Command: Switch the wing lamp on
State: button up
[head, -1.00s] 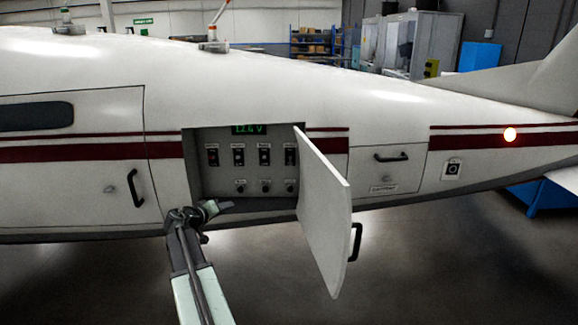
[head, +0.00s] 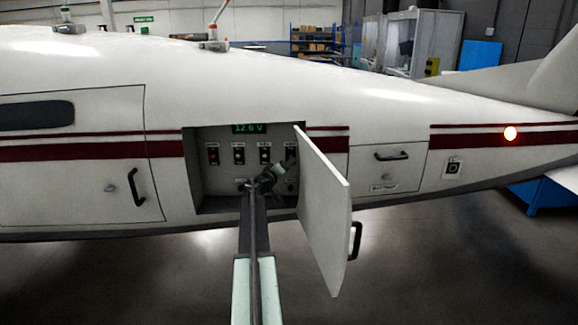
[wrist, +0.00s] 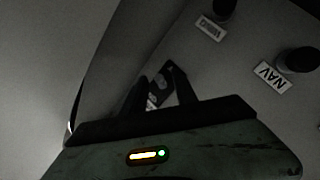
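An open recess in the white fuselage holds a grey switch panel (head: 222,178). My gripper (head: 279,170) is at the panel's right part, below the two right switches. In the wrist view my gripper (wrist: 165,88) has its fingers apart, with a dark switch plate (wrist: 168,75) showing beyond and between them; contact is unclear.
The white door (head: 325,215) stands open at the recess's right edge, close to my gripper. A green display (head: 249,129) reads 12.6 V. Black knobs, one labelled NAV (wrist: 298,62), are in the wrist view. A lamp (head: 510,133) glows on the rear fuselage.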

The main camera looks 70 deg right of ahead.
jog(key=shift+d, duration=0.4)
jog(key=shift+a, duration=0.1)
grip_shut()
jog(key=shift+r, duration=0.1)
jog(key=r+n+y+p, duration=0.1)
jog(key=y+p, duration=0.1)
jog(key=p, duration=0.4)
jog(key=r+n+y+p, duration=0.1)
jog(key=r+y+p, duration=0.1)
jog(key=p, duration=0.5)
jog(key=r+n+y+p, duration=0.1)
jog(key=y+p, duration=0.3)
jog(key=p, duration=0.2)
jog(key=shift+w+d+r+n, duration=0.15)
jog(key=shift+d+n, duration=0.1)
jog(key=shift+n, duration=0.15)
jog(key=shift+p, duration=0.35)
